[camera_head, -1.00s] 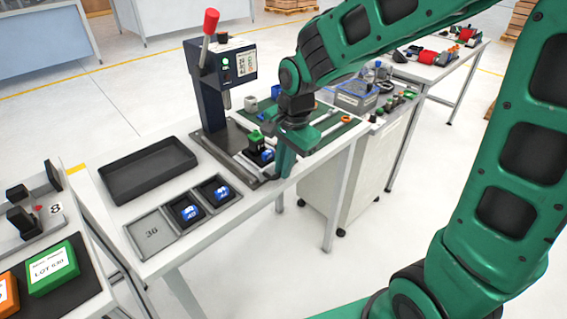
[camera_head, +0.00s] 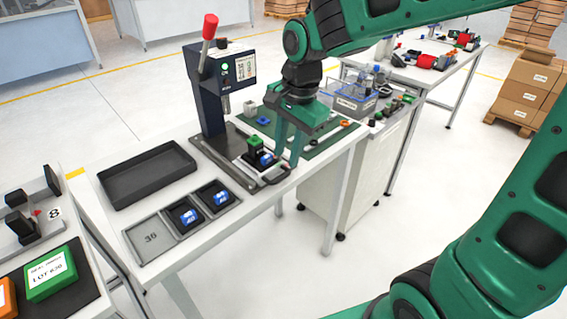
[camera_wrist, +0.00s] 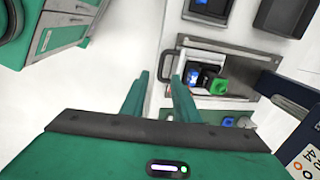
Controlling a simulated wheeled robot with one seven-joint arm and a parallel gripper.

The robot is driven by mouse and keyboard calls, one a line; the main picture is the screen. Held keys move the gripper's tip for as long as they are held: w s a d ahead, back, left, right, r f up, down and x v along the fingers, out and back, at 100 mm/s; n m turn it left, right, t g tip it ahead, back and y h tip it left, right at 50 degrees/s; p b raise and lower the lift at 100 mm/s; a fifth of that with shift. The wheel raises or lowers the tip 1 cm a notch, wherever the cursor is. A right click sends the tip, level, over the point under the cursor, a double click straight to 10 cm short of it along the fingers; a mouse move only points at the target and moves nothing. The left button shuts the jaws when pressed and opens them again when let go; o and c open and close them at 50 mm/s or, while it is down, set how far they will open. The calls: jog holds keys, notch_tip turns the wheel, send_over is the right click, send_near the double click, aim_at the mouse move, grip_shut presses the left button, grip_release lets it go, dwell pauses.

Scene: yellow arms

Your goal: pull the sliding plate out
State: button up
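The sliding plate (camera_head: 252,168) lies at the base of the dark press (camera_head: 212,95) and carries a green-topped part and a blue part. Its dark loop handle (camera_head: 277,176) sticks out at the plate's near right end; the handle also shows in the wrist view (camera_wrist: 164,66). My gripper (camera_head: 286,158) is open, fingers pointing down, just above and beside the handle. In the wrist view my gripper (camera_wrist: 158,78) has its two green fingertips apart, with the handle close beyond them. I cannot tell whether a finger touches the handle. Nothing is held.
A black tray (camera_head: 148,177) and small bins with blue parts (camera_head: 186,215) sit left of the press. A green mat (camera_head: 322,138) with small parts lies behind my gripper. The floor in front of the bench is clear.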

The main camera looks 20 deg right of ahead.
jog(key=r, duration=0.3)
jog(key=shift+s+d+r, duration=0.15)
jog(key=shift+s+r, duration=0.05)
jog(key=shift+s, duration=0.1)
jog(key=s+d+f+n+h, duration=0.1)
jog(key=s+d, duration=0.4)
jog(key=d, duration=0.3)
jog(key=s+d+f+n, duration=0.2)
jog(key=s+d, duration=0.2)
jog(key=d, duration=0.4)
jog(key=s+d+f+n+g, duration=0.1)
jog(key=s+d+f+n, duration=0.1)
jog(key=s+d, duration=0.5)
jog(key=s+f, duration=0.1)
jog(key=s, duration=0.5)
jog(key=shift+f+n+g, duration=0.15)
jog(key=shift+n+g, duration=0.25)
jog(key=shift+d, duration=0.1)
